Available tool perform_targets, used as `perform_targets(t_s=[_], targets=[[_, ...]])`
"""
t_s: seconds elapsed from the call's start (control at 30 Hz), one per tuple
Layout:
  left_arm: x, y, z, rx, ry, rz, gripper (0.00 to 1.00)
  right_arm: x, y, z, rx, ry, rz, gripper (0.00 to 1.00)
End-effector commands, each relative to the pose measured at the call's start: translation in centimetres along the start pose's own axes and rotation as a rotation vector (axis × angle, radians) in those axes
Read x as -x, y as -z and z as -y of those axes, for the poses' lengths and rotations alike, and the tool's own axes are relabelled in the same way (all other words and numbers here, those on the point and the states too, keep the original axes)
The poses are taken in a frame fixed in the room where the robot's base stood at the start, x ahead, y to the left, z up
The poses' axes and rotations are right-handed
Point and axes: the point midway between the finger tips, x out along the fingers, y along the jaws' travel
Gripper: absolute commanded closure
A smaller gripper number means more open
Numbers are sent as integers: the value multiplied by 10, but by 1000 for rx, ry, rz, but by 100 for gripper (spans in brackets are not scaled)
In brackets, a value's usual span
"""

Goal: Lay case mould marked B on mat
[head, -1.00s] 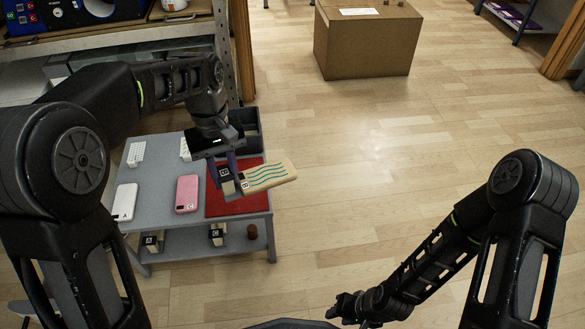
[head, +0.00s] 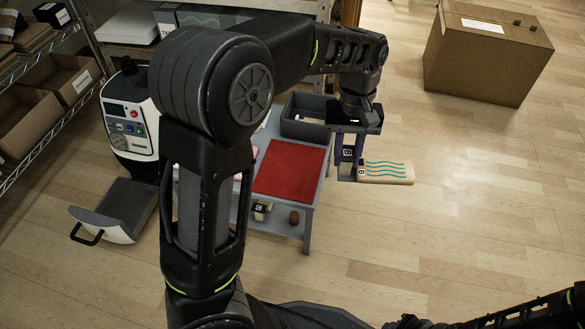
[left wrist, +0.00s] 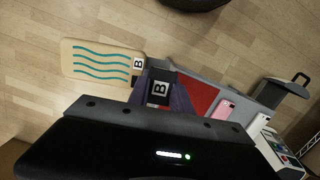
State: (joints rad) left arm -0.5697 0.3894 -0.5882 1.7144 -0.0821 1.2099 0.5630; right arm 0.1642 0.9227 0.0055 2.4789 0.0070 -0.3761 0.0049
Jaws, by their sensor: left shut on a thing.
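The case mould marked B (head: 387,172) is a flat beige slab with teal wavy lines and a B tag at one end. My left gripper (head: 349,168) is shut on its tagged end and holds it above the floor, right of the table. The mould also shows in the left wrist view (left wrist: 100,62), with a larger B tag between the purple fingers. The red mat (head: 290,168) lies bare on the grey table, left of the gripper; the wrist view shows part of it (left wrist: 200,95). My right gripper (head: 408,322) is barely visible at the bottom edge.
A dark grey bin (head: 303,118) stands behind the mat. A white press (head: 130,115) with a handled tray (head: 118,210) is at left. My left arm hides much of the table. A pink case (left wrist: 222,110) lies beside the mat. A carton (head: 488,55) stands on open floor.

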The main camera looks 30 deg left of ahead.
Motion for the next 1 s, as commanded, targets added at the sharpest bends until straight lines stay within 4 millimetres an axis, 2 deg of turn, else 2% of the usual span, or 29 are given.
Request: perform_targets(t_s=[0.17,0.27,0.37,0.7,0.8,1.0], targets=[[-5,10,9,97,-10,-2,100,2,0,0,0,0,0,66],[-11,21,21,220,-22,-3,100,4,0,1,0,0,1,66],[-20,37,38,396,-41,-4,100,7,0,2,0,0,3,66],[-54,88,116,1118,-130,-4,100,16,-2,5,1,0,8,66],[-60,97,132,1259,-150,-3,100,17,-2,5,1,0,9,66],[-65,103,146,1386,-171,-1,100,18,-2,5,1,0,10,66]])
